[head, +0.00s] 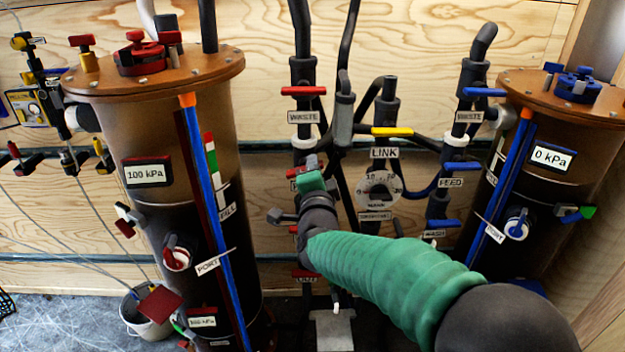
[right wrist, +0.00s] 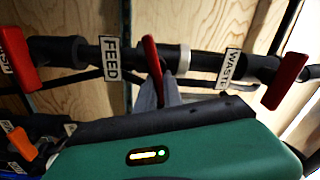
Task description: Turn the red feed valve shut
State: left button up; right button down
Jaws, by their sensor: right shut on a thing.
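The red feed valve handle (right wrist: 151,62) stands between the FEED and WASTE labels in the right wrist view. It lies across the dark pipe, at roughly a right angle to it. In the head view only a bit of the red handle (head: 295,173) shows beside my green gripper body. My right gripper (right wrist: 161,91) is shut on the handle's near end; its grey fingers show on both sides of it. The fingertips are hidden in the head view. My left gripper is not in view.
The red waste handle (head: 303,91) is above on the same pipe, also crosswise. A yellow link handle (head: 392,131) and a dial (head: 379,194) are to the right. A brown tank (head: 160,95) stands left, another (head: 560,110) right. A bucket (head: 140,318) is on the floor.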

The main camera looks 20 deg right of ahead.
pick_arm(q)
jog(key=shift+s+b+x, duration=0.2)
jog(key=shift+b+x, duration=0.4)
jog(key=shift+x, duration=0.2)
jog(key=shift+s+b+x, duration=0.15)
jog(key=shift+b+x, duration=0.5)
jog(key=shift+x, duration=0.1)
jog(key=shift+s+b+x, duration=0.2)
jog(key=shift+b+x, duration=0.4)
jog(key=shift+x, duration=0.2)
pick_arm(e)
jog(key=shift+f+m, duration=0.35)
jog(key=shift+m, duration=0.55)
jog(key=shift+f+m, duration=0.35)
jog(key=shift+m, duration=0.55)
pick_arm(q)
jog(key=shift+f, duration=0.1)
pick_arm(e)
jog(key=c, duration=1.5)
grip_release()
jog(key=shift+d+r, duration=0.1)
jog(key=shift+s+r, duration=0.1)
